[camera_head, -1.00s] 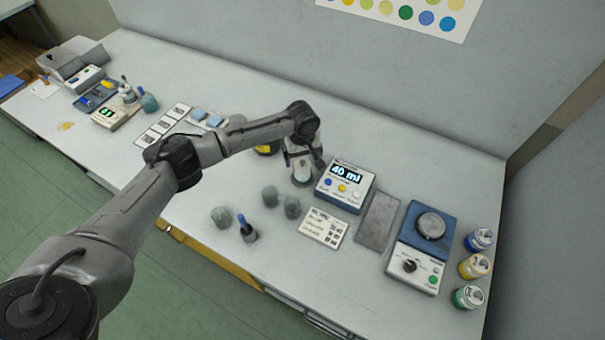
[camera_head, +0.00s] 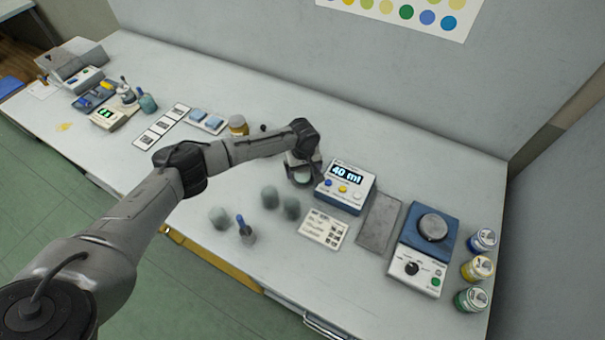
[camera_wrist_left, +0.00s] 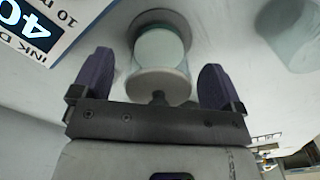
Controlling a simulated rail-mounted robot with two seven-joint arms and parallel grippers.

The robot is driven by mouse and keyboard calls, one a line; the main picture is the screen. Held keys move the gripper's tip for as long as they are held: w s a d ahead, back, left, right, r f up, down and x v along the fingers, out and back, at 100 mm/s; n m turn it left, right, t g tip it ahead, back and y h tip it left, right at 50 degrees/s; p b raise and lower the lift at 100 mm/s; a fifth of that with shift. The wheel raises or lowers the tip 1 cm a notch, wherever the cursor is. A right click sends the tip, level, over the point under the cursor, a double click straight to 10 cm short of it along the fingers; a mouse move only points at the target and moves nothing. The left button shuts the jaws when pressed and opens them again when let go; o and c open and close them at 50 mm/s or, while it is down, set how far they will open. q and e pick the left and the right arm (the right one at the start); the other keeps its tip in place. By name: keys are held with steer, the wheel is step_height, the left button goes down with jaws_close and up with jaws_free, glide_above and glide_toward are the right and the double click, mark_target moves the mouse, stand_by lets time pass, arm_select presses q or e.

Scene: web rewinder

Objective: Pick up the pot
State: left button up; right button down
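A pale, round pot (camera_wrist_left: 160,52) stands between the two fingers of my left gripper in the left wrist view, with a gap on each side. A flat round disc and a small dark knob show at its near end. In the head view the pot (camera_head: 302,176) is partly hidden under my left gripper (camera_head: 303,165), left of the display box. The left gripper (camera_wrist_left: 157,85) is open, with its dark purple fingers apart. Several grey-green pots, one of them here (camera_head: 270,197), stand nearer the front. My right gripper is not in view.
The display box (camera_head: 345,187) reading "40 ml" is close on the right of the gripper. A printed card (camera_head: 323,229), a grey pad (camera_head: 379,222), a blue scale (camera_head: 427,229) and several colour jars (camera_head: 473,268) lie further right. An amber jar (camera_head: 238,125) stands behind the arm.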

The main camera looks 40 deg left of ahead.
arm_select(q)
steer(key=c, duration=1)
steer(key=shift+r, duration=0.1)
